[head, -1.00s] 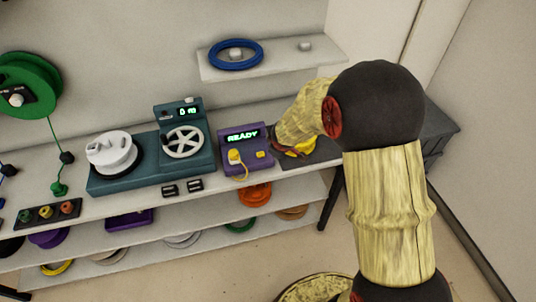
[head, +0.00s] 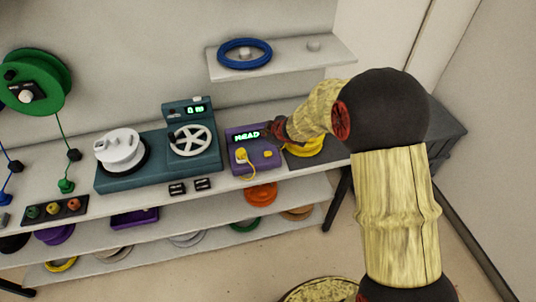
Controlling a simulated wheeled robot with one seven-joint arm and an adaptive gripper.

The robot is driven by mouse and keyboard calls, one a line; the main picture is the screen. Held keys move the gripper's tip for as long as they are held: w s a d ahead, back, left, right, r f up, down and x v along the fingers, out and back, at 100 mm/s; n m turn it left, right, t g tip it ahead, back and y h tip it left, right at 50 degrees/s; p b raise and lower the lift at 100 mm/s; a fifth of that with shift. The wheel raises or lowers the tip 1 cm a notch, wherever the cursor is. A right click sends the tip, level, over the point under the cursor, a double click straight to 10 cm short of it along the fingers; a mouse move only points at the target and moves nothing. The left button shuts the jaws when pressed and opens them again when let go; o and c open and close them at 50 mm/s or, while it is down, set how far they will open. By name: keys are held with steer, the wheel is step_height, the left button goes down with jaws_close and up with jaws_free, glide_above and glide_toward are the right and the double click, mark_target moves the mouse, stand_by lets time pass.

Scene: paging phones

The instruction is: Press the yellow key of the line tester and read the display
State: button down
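The line tester (head: 255,167) is a purple box on the white bench. Its dark display (head: 245,137) shows green letters that look like "READ"; its right end is covered by my gripper. The small yellow key (head: 268,154) is on the tester's front right. A yellow plug (head: 240,155) with a yellow cord sits to its left. My gripper (head: 270,129) is at the tester's upper right edge, beyond and above the key in the picture. It is small and dark here, and I cannot tell whether its fingers are open or shut.
A teal winding machine (head: 160,165) with a white handwheel stands left of the tester. A yellow spool (head: 305,147) sits to the right, under my arm. A blue ring (head: 244,53) rests on the shelf above.

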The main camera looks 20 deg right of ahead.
mark_target(267, 154)
steer(key=shift+f+b, duration=3.9)
steer(key=shift+f, duration=0.35)
steer(key=shift+f, duration=0.4)
steer(key=shift+f+b, duration=0.5)
steer(key=shift+b, duration=0.1)
steer(key=shift+r, duration=0.1)
steer(key=shift+r+p, duration=0.85)
steer(key=shift+p, duration=0.1)
step_height(267, 154, up, 5)
steer(key=p, duration=0.5)
steer(key=shift+r, duration=0.1)
